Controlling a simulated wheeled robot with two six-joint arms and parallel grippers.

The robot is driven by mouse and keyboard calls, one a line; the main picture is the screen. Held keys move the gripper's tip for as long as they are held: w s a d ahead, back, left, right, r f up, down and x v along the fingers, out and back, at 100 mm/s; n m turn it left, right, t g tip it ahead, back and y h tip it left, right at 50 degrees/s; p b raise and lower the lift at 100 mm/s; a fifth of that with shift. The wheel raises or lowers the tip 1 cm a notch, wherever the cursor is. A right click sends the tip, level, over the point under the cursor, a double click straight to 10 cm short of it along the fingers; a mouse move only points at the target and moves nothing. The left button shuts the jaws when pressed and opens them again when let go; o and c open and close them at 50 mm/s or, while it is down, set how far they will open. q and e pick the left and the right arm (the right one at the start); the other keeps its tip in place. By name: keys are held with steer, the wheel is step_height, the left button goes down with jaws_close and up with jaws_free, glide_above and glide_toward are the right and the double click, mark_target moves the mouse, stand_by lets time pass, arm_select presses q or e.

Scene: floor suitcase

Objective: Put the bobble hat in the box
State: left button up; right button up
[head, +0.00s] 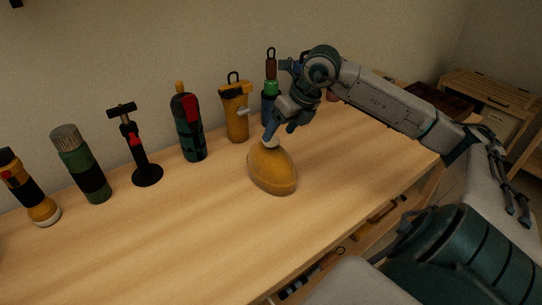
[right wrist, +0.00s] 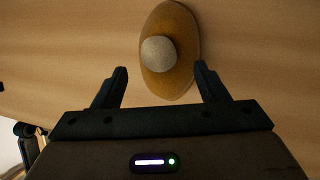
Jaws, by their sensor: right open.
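The bobble hat (head: 272,171) is a mustard-yellow dome with a pale grey bobble on top. It stands on the wooden table, right of the middle in the head view. My right gripper (head: 270,133) is above it, with its fingertips near the bobble. In the right wrist view, the hat (right wrist: 180,79) lies beyond and between the fingers of the right gripper (right wrist: 162,78). The fingers are wide apart and nothing is between them. I see no box that I can make out for certain. My left gripper is not in view.
Along the wall side of the table stand a flashlight (head: 33,190), a green flask (head: 82,168), a black stand (head: 138,150), a dark bottle (head: 189,128) and a yellow container (head: 236,112). The table (head: 180,235) is clear in front. A wooden cabinet (head: 490,100) stands at the far right.

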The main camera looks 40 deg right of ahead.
mark_target(275, 136)
steer(key=x, duration=0.2)
steer(key=shift+w+a+f, duration=0.15)
steer(key=shift+w+f, duration=0.05)
steer(key=shift+w, duration=0.05)
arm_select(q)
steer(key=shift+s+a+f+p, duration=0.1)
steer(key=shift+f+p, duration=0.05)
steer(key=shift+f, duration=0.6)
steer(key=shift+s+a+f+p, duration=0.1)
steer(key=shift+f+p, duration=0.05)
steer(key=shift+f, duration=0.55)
arm_select(e)
steer(key=shift+w+f, duration=0.2)
steer(key=shift+f, duration=0.25)
steer(key=c, duration=1.4)
steer(key=shift+o, duration=0.2)
steer(key=shift+r, duration=0.15)
